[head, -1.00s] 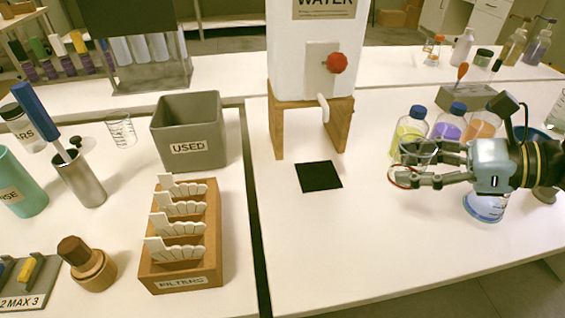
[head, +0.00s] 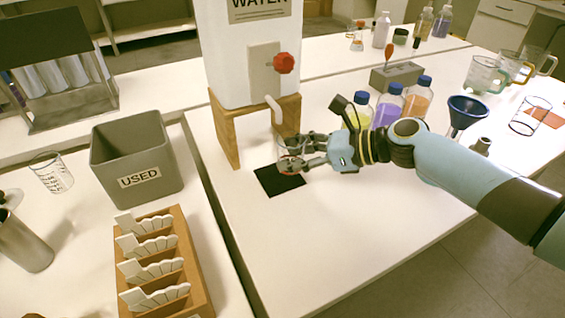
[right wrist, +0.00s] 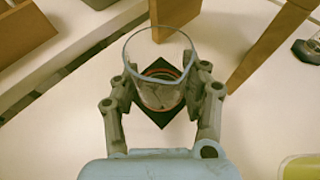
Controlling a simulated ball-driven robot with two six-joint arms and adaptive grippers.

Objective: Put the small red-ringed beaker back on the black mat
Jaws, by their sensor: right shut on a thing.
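My right gripper (head: 300,158) is shut on the small clear beaker (head: 287,149), with a finger on each side of it. In the right wrist view the beaker (right wrist: 161,52) looks upright, its red ring near the bottom, between the fingers (right wrist: 163,82). The black mat (head: 272,182) lies on the bench in front of the water dispenser. The beaker's base overlaps the mat's upper right part in the head view. The mat (right wrist: 150,117) shows behind and below the beaker in the wrist view. I cannot tell whether the base touches it. My left gripper is out of view.
The water dispenser (head: 238,60) on its wooden stand (head: 226,135) is close behind the beaker. Bottles with blue caps, including a purple one (head: 385,112), stand behind my right arm. A blue funnel (head: 467,108) is farther right. The bench in front of the mat is clear.

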